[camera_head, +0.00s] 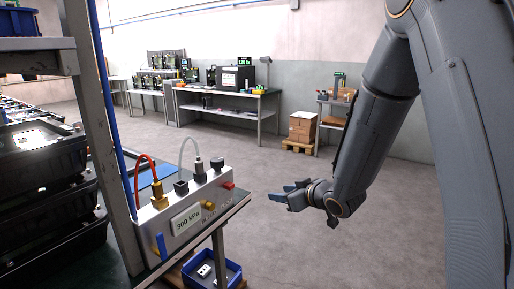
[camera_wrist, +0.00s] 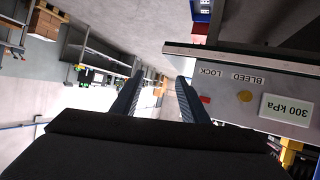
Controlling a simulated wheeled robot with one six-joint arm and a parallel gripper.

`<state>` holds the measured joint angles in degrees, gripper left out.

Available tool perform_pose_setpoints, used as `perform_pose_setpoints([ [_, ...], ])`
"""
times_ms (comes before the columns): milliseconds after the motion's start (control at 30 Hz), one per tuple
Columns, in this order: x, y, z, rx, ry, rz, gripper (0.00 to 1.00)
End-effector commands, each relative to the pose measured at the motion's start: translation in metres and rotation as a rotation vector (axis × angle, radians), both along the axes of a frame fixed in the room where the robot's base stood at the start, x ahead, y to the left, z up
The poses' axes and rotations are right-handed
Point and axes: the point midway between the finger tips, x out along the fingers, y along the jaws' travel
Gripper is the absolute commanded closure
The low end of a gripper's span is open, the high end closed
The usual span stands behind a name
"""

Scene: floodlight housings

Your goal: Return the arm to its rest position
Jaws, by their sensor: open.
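My arm (camera_head: 375,120) hangs down from the upper right of the head view, bent at the wrist. My gripper (camera_head: 287,198) points left over open floor, to the right of the grey test box. In the wrist view my gripper (camera_wrist: 160,82) shows two dark fingers spread apart with nothing between them. The test box (camera_head: 190,212) stands on a bench edge, with a "300 kPa" display, a red button and a brass knob. It also shows upside down at the right of the wrist view (camera_wrist: 230,103). A gap separates it from the gripper.
A blue bin (camera_head: 215,270) sits low beneath the bench. Back tables (camera_head: 225,97) and cartons on a pallet (camera_head: 302,128) are farther away. The floor around my gripper is clear.

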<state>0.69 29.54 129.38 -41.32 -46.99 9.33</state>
Motion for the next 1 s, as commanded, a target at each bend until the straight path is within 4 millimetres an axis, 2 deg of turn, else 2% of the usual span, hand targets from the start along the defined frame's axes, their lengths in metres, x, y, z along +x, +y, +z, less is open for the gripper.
perform_pose_setpoints([
  [33, -0.008, -0.017, 0.005, -0.046, 0.048, -0.062, 0.59],
  [100, -0.024, -0.042, 0.002, -0.107, 0.138, -0.154, 0.59],
  [167, -0.043, -0.062, 0.001, -0.152, 0.219, -0.228, 0.59],
  [267, -0.084, -0.091, -0.001, -0.210, 0.370, -0.341, 0.59],
  [367, -0.135, -0.112, 0.000, -0.248, 0.534, -0.437, 0.59],
  [400, -0.158, -0.117, 0.001, -0.257, 0.603, -0.470, 0.59],
  [500, -0.215, -0.123, 0.005, -0.268, 0.771, -0.533, 0.59],
  [600, -0.265, -0.122, 0.011, -0.262, 0.918, -0.571, 0.59],
  [700, -0.301, -0.117, 0.017, -0.254, 1.025, -0.586, 0.59],
  [833, -0.325, -0.112, 0.021, -0.246, 1.096, -0.593, 0.59],
  [1000, -0.329, -0.111, 0.021, -0.244, 1.112, -0.594, 0.59],
])
